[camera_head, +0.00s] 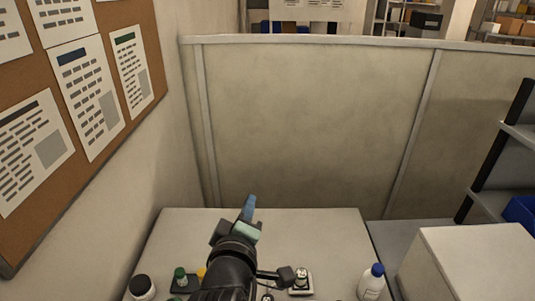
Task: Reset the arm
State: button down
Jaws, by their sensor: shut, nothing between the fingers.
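My gripper (249,204) is at the lower centre of the head view, pointing away toward the far edge of the white table (310,232). Its blue fingers are together with nothing visible between them. My dark arm reaches up from the bottom edge and hides part of the table. The gripper appears above the tabletop, but its exact height cannot be told.
A black-lidded jar (143,287), a green-capped bottle (180,277) and a blue-capped white bottle (372,282) stand near the table's front. A small device (300,281) is right of my arm. A white box (470,264) and shelf (515,165) stand right. A partition (310,125) closes the back.

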notch_tip(320, 180, up, 14)
jog(key=s+d+m+t+b, duration=0.1)
jog(key=s+d+m+t, duration=0.1)
jog(key=m+t, duration=0.2)
jog(key=s+r+m+t+b, duration=0.1)
jog(key=s+r+m+t, duration=0.2)
jog(key=s+r, duration=0.5)
jog(key=s+d+r+m+t+y+b, duration=0.1)
jog(key=s+r+m+t, duration=0.3)
jog(key=s+r, duration=0.4)
notch_tip(320, 180, up, 6)
jog(key=shift+d+f+m+t+b, duration=0.2)
jog(key=shift+d+m+t+b, duration=0.1)
jog(key=shift+b, duration=0.1)
jog(key=shift+w, duration=0.1)
